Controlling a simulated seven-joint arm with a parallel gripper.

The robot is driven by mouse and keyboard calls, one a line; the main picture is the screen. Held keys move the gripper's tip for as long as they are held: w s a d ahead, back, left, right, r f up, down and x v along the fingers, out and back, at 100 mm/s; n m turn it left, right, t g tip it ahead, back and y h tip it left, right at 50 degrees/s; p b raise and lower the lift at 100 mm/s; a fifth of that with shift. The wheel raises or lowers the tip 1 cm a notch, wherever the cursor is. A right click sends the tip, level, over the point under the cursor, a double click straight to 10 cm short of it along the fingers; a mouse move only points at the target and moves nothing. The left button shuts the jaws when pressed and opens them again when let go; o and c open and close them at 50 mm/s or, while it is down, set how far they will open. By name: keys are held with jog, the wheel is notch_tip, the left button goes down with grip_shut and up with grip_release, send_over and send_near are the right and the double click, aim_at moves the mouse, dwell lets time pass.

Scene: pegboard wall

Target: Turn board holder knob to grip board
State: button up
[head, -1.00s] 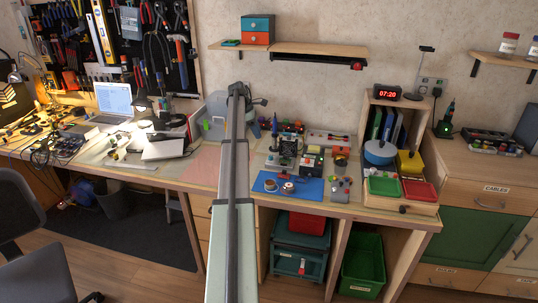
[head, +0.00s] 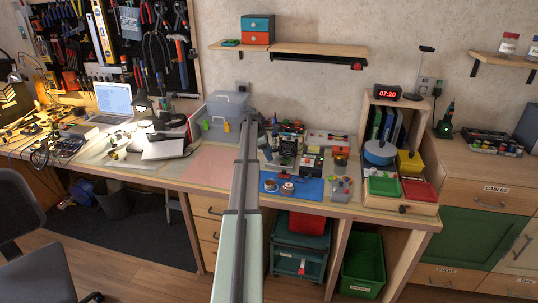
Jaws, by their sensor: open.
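The board holder (head: 287,147) appears as a small dark upright frame with a board in it, behind the blue mat on the workbench. Its knob is too small to make out. My arm reaches up over the bench from the bottom of the head view and bends down at its far end. My gripper (head: 267,156) is small in the picture, just left of the board holder. It is open, with nothing seen between its fingers. I cannot tell whether it touches the holder.
A blue mat (head: 301,191) with small round items lies in front of the holder. Several small devices stand behind and to the right. Green (head: 383,187) and red trays lie farther right. The pink mat (head: 209,163) at left is bare.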

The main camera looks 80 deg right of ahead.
jog(key=shift+s+f, duration=0.15)
jog(key=shift+f, duration=0.15)
grip_shut()
dwell(0.4)
